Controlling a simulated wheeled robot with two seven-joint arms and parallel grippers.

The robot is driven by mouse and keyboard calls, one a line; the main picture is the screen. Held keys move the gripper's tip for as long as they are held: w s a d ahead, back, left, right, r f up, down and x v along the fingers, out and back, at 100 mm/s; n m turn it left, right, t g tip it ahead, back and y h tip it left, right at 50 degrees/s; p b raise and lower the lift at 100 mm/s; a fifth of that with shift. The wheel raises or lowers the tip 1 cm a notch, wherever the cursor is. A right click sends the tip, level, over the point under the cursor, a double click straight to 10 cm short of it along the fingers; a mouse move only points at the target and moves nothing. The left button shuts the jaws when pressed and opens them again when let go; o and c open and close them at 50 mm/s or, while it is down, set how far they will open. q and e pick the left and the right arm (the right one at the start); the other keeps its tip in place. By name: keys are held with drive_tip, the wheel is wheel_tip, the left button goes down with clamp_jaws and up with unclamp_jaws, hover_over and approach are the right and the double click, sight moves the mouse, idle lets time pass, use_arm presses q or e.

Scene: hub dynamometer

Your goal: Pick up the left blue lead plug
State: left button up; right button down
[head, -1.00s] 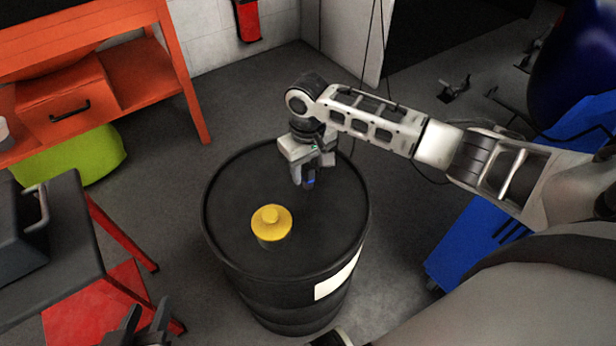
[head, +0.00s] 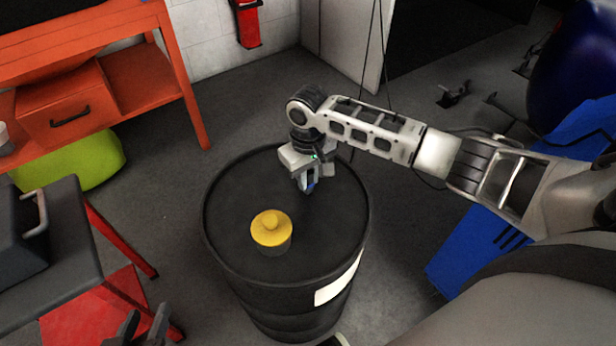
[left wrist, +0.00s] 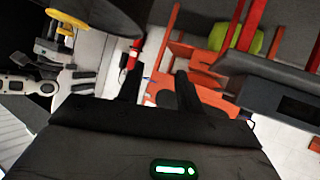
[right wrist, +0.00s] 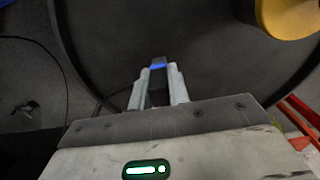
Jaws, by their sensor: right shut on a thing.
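The blue lead plug (head: 310,187) is a small blue piece at the fingertips of my right gripper (head: 306,184), over the far right part of the black drum's top. In the right wrist view the blue plug (right wrist: 158,66) shows between the two fingertips of my right gripper (right wrist: 158,72), which is shut on it. Most of the plug is hidden, and I cannot tell whether it touches the drum top. My left gripper (head: 143,322) is at the bottom left of the head view, away from the drum. In the left wrist view its fingers (left wrist: 157,80) are apart and empty.
The black drum (head: 225,225) carries a yellow-capped cylinder (head: 271,229) near its middle, left of my right gripper. A grey table (head: 70,265) stands at the left. An orange workbench (head: 185,75) stands behind. Blue equipment (head: 470,245) is at the right.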

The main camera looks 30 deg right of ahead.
drive_tip(key=r, duration=0.2)
drive_tip(key=a+r+p, duration=0.1)
drive_tip(key=r, duration=0.1)
drive_tip(key=shift+s, duration=0.15)
use_arm(q)
drive_tip(key=r+p, duration=0.1)
drive_tip(key=p, duration=0.2)
drive_tip(key=shift+a+r+g, duration=0.1)
drive_tip(key=shift+r+g, duration=0.2)
use_arm(e)
drive_tip(key=s+a+r, duration=0.2)
drive_tip(key=a+r, duration=0.1)
drive_tip(key=s+a+r, duration=0.2)
drive_tip(key=a, duration=0.2)
drive_tip(key=s+a+r, duration=0.2)
drive_tip(key=a+r, duration=0.1)
drive_tip(key=a, duration=0.1)
drive_tip(key=shift+s+a+r, duration=0.1)
drive_tip(key=shift+s+r, duration=0.2)
